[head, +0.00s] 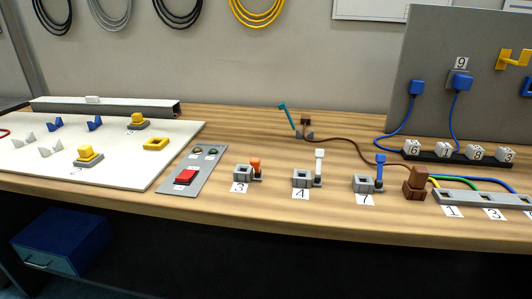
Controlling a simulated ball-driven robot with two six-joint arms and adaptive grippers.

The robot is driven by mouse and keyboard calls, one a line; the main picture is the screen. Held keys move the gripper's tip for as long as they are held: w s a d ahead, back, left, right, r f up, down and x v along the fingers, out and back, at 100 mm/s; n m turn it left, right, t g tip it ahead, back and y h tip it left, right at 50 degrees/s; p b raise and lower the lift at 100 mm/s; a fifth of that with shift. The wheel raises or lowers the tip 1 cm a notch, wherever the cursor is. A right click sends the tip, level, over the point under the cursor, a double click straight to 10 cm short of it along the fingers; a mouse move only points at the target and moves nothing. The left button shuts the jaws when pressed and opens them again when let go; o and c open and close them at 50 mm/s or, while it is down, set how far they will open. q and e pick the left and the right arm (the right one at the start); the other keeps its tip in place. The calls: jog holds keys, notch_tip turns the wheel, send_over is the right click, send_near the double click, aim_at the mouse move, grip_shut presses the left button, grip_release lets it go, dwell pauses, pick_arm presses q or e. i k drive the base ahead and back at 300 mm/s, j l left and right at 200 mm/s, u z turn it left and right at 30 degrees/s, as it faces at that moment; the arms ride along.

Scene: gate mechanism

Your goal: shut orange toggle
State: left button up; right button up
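The orange toggle (256,165) is on the wooden workbench, left of the middle in the head view. Neither of my grippers is in view, and nothing touches the toggle.
A similar white toggle (319,165) and a blue toggle (380,170) stand to the right. A grey panel with a red switch (186,176) lies to the left. A brown cable (345,142) runs behind the toggles. The bench front before them is mostly clear.

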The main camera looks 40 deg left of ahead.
aim_at(255, 162)
jog(key=u, duration=1.3)
